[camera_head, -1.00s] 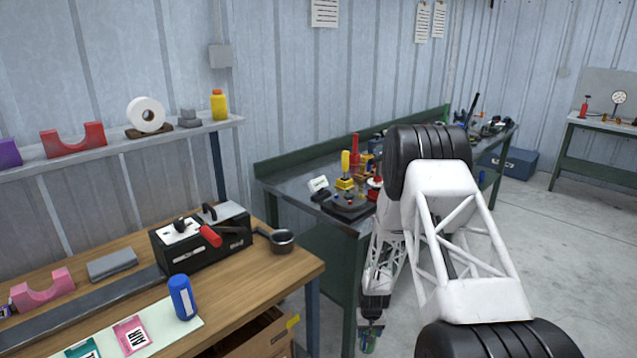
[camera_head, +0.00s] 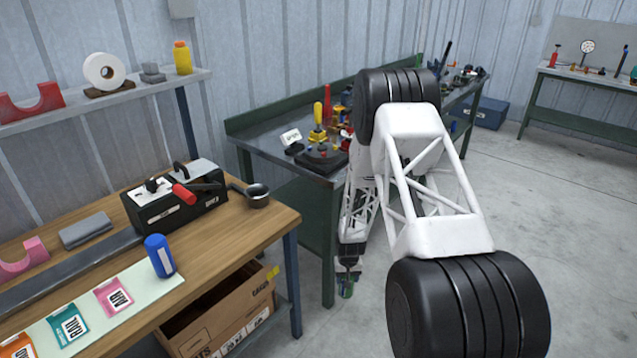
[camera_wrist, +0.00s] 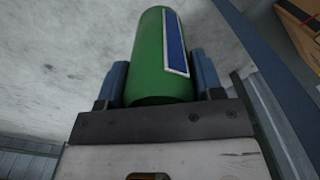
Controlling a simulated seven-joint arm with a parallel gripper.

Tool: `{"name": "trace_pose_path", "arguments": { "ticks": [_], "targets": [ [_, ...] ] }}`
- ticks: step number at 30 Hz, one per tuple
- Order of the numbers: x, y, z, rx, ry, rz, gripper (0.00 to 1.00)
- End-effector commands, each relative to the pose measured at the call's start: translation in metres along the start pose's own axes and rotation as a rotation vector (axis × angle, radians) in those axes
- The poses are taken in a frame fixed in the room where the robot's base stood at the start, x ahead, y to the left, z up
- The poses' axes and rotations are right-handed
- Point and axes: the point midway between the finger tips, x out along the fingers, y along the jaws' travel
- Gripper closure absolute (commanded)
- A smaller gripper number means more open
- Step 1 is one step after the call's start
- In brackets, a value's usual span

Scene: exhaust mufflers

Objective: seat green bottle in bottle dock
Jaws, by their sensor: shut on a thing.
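The green bottle (camera_wrist: 150,62), with a blue label edged in white, fills the middle of the wrist view. My gripper (camera_wrist: 160,82) is shut on it, with a blue-grey finger on each side. In the head view my gripper (camera_head: 347,272) hangs low over the floor, right of the wooden bench's front corner. The bottle (camera_head: 346,290) shows small and partly hidden there. A round dark cup or ring with a handle (camera_head: 257,197) sits on the bench near its right end. I cannot tell whether it is the bottle dock.
The wooden bench (camera_head: 225,240) holds a black box with a red handle (camera_head: 175,200), a blue bottle (camera_head: 159,256) and a mat with packets (camera_head: 150,290). A cardboard box (camera_head: 225,310) sits below. A cluttered green bench (camera_head: 265,145) stands behind my arm. Floor at right is clear.

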Motion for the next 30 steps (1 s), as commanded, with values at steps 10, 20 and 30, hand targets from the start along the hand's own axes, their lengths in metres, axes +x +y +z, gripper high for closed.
{"name": "trace_pose_path", "arguments": {
  "ticks": [10,20,30],
  "targets": [
    [-0.019,0.000,-0.014,0.022,0.003,0.000,0.71],
    [-0.096,0.000,-0.060,0.113,0.006,0.000,0.71],
    [-0.204,-0.008,-0.109,0.213,0.006,-0.001,0.71]
  ]
}}
